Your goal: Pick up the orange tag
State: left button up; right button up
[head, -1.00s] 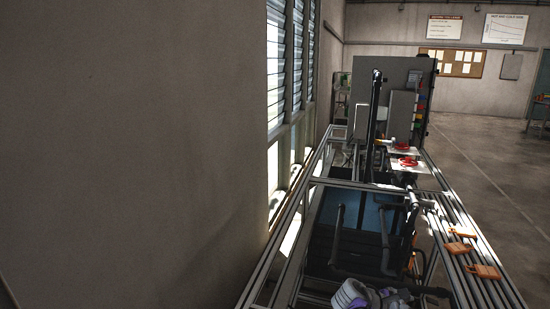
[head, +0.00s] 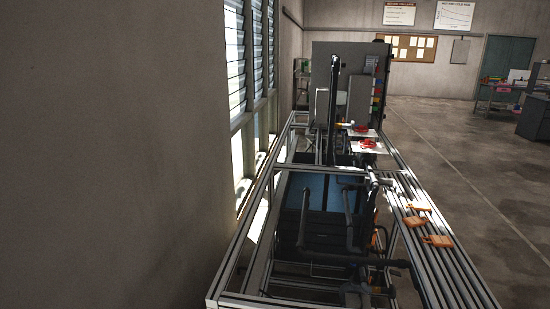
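Several orange tags lie on the slotted metal rail along the right side of the frame in the head view. One orange tag (head: 437,241) is nearest, another orange tag (head: 414,222) lies just behind it to the left, and a third orange piece (head: 418,209) lies farther back. They are small and look flat on the rail. Neither of my grippers shows in this view.
A metal frame rig (head: 432,270) stands ahead, with dark pipes (head: 350,235) inside it. Red parts (head: 367,144) on white plates and a grey cabinet (head: 350,75) are at its far end. A wall with louvred windows is left; open floor (head: 480,170) lies right.

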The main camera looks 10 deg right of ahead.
aim_at(411, 222)
jog(key=z, duration=1.35)
jog(key=i+l+z, duration=0.25)
jog(key=z, duration=0.15)
jog(key=i+l+z, duration=0.15)
jog(key=i+z, duration=0.15)
jog(key=z, duration=0.15)
jog(key=i+z, duration=0.65)
jog(key=z, duration=0.15)
jog(key=i+l, duration=0.15)
jog(key=i, duration=0.6)
jog(key=i+l, duration=0.15)
jog(key=i, duration=0.55)
jog(key=i+j+u, duration=0.1)
jog(key=i+u, duration=0.2)
jog(key=u, duration=0.15)
jog(key=i+u, duration=0.3)
jog(key=u, duration=0.2)
jog(key=i+l+u, duration=0.2)
jog(key=u, duration=0.25)
jog(key=i+j+u, duration=0.1)
jog(key=u, duration=0.3)
jog(key=i+u, duration=0.3)
jog(key=u, duration=0.15)
jog(key=i+u, duration=0.2)
jog(key=u, duration=0.2)
jog(key=i+l+u, duration=0.1)
jog(key=u, duration=0.3)
jog(key=i, duration=0.1)
